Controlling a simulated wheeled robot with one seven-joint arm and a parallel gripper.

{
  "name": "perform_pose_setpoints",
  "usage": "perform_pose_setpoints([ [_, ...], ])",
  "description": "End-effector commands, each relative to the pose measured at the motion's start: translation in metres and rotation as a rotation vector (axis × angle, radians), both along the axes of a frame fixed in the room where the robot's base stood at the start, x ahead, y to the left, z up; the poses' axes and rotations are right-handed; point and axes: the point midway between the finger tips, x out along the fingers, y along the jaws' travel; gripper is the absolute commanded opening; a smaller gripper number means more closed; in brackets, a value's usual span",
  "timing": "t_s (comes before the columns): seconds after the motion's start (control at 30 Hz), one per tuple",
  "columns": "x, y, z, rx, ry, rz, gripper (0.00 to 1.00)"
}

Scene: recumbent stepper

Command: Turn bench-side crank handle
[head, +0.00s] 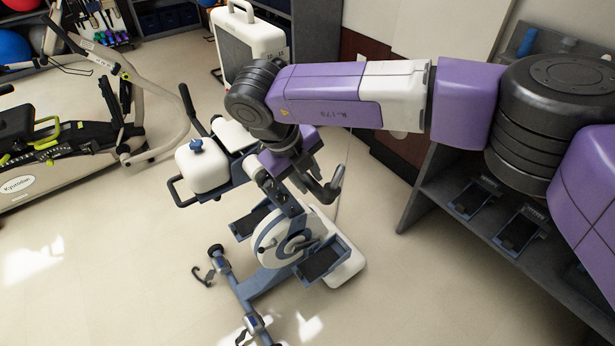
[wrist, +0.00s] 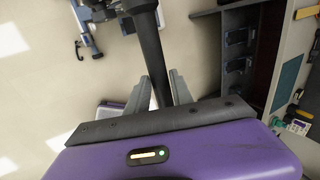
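The blue and white stepper stands at mid-floor in the head view, with its blue frame (head: 262,286) and a round white crank housing (head: 272,243). My arm reaches over it from the right. My gripper (head: 300,182) points down among its upper parts, which hides much of the crank handle area. In the wrist view, a dark round bar (wrist: 148,38) runs between the two grey fingers of my gripper (wrist: 160,78). The fingertips lie close to the bar's sides. I cannot tell whether they press on it or which handle it is.
A grey shelf (head: 480,222) stands on the right, and an exercise machine (head: 62,150) on the left. The floor (head: 110,260) in the foreground is mostly clear.

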Motion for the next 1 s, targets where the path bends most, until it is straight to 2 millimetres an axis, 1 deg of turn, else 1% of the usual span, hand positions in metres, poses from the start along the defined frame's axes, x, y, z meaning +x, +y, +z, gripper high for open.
perform_pose_setpoints([
  [0.03,0.000,0.000,0.000,0.000,0.000,0.000,0.40],
  [0.07,0.000,0.000,0.000,0.000,0.000,0.000,0.46],
  [0.37,0.000,0.000,0.000,-0.001,0.001,0.000,0.46],
  [0.47,-0.001,0.002,0.005,0.000,-0.001,0.000,0.46],
  [0.57,-0.003,0.005,0.015,-0.001,-0.002,0.000,0.46],
  [0.8,-0.011,0.017,0.052,-0.001,-0.003,0.001,0.46],
  [0.9,-0.013,0.021,0.063,0.000,-0.001,0.000,0.46],
  [1.0,-0.015,0.023,0.070,0.000,-0.001,0.000,0.46],
])
